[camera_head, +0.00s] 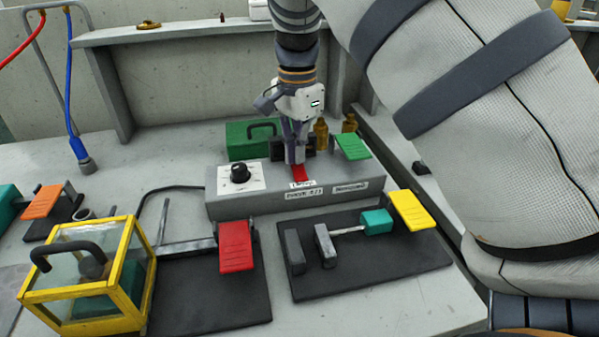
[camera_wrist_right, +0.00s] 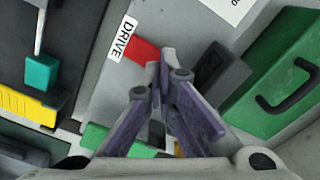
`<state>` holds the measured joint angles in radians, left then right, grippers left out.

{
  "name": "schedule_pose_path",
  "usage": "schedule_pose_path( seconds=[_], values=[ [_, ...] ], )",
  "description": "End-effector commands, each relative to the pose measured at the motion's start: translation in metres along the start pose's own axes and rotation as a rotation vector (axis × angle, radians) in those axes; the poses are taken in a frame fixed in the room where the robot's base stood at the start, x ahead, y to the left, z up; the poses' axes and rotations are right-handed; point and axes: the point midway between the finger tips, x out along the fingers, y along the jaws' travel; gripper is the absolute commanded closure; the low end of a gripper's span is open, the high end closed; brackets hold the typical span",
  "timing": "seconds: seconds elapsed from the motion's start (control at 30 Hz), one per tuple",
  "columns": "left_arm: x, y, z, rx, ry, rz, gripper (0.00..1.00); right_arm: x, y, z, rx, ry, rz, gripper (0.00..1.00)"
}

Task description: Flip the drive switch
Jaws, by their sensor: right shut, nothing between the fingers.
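The grey control box (camera_head: 230,207) stands mid-table with a small white DRIVE label on top. The label also shows in the right wrist view (camera_wrist_right: 122,38). A red piece (camera_head: 299,173) lies flat behind that label; it also shows in the right wrist view (camera_wrist_right: 142,51), partly hidden by my fingers. My right gripper (camera_head: 296,158) points down over the box just behind the red piece, shut and empty. In the right wrist view its fingertips (camera_wrist_right: 167,68) overlap the red piece's edge, beside a dark block (camera_wrist_right: 220,72). Contact cannot be told. My left gripper is out of view.
A black knob (camera_head: 239,173) sits left on the box, a green paddle (camera_head: 352,146) right. A green case (camera_head: 240,148) stands behind. In front are a red pedal (camera_head: 236,246), a yellow pedal (camera_head: 411,210) and a yellow-framed clear box (camera_head: 133,270). My right arm fills the right side.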

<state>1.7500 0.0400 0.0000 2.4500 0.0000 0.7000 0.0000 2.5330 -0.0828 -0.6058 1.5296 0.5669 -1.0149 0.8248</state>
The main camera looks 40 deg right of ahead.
Motion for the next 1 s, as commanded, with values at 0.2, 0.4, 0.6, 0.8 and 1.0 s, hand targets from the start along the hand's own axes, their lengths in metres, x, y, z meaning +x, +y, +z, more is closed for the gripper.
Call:
schedule_pose_path(
  seconds=[0.2, 0.4, 0.6, 0.8, 1.0],
  values=[
    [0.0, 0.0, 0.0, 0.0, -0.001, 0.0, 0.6, 0.004, 0.0, 0.0, 0.0, 0.0, 0.0, 1.0],
    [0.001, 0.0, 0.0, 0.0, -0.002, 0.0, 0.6, 0.006, 0.0, 0.0, 0.0, 0.0, 0.0, 1.0],
    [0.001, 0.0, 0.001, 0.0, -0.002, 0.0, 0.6, 0.009, 0.0, 0.0, 0.0, 0.0, 0.0, 1.0],
    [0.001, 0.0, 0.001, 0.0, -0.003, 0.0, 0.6, 0.012, 0.0, 0.0, 0.001, 0.0, 0.0, 1.0],
    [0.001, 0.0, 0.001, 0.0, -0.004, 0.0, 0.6, 0.015, 0.0, 0.0, 0.001, 0.0, 0.0, 1.0]
  ],
)
